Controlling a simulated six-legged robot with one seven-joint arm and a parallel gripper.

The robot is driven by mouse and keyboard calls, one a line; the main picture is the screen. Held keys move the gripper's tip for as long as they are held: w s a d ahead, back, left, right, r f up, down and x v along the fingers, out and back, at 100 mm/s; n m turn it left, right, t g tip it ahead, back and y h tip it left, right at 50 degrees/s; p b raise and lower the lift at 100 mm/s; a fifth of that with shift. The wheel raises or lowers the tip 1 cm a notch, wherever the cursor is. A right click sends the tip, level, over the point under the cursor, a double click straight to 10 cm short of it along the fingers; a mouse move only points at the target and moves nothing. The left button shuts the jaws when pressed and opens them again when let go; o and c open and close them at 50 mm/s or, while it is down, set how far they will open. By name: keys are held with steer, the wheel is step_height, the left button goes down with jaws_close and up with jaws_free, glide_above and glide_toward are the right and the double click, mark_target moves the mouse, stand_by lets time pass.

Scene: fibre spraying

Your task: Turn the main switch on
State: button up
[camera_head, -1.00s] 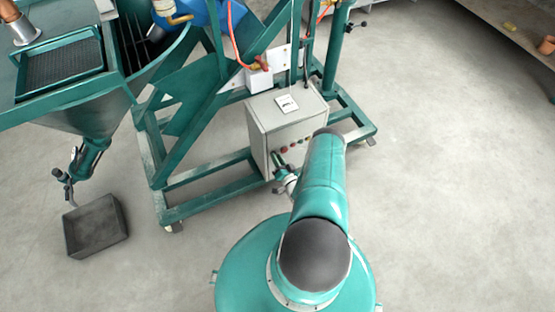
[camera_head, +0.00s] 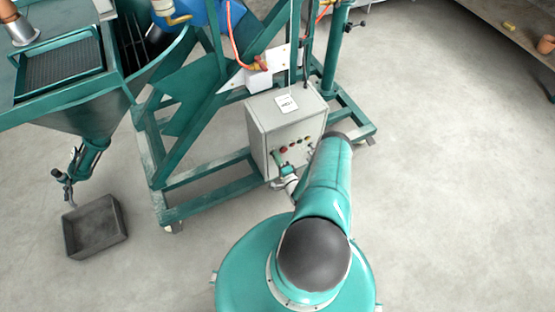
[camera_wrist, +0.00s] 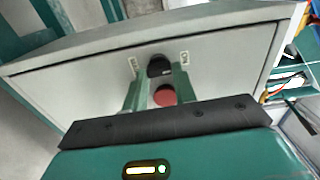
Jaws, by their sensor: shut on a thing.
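The grey control box (camera_head: 288,120) stands on the green frame, with a row of small coloured buttons on its front. In the wrist view its front panel (camera_wrist: 95,90) carries a black round knob (camera_wrist: 158,64), which looks to be the main switch. A red round button (camera_wrist: 165,95) shows just below the knob. My gripper (camera_wrist: 159,73) has its two green fingers on either side of the knob and is shut on it. In the head view my gripper (camera_head: 277,160) is at the box's front left; its fingertip contact is too small to make out there.
The green frame (camera_head: 210,190) surrounds the box's base on the left and behind. A dark open tray (camera_head: 95,228) lies on the floor at left, below a green hopper (camera_head: 90,118). The concrete floor (camera_head: 440,170) at right is clear.

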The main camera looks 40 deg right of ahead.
steer(key=shift+o, duration=0.2)
steer(key=shift+m, duration=0.3)
steer(key=shift+c, duration=0.2)
steer(key=o, duration=0.7)
steer(key=shift+s, duration=0.1)
steer(key=v, duration=1.3)
steer(key=shift+s+a, duration=0.15)
steer(key=shift+s, duration=0.15)
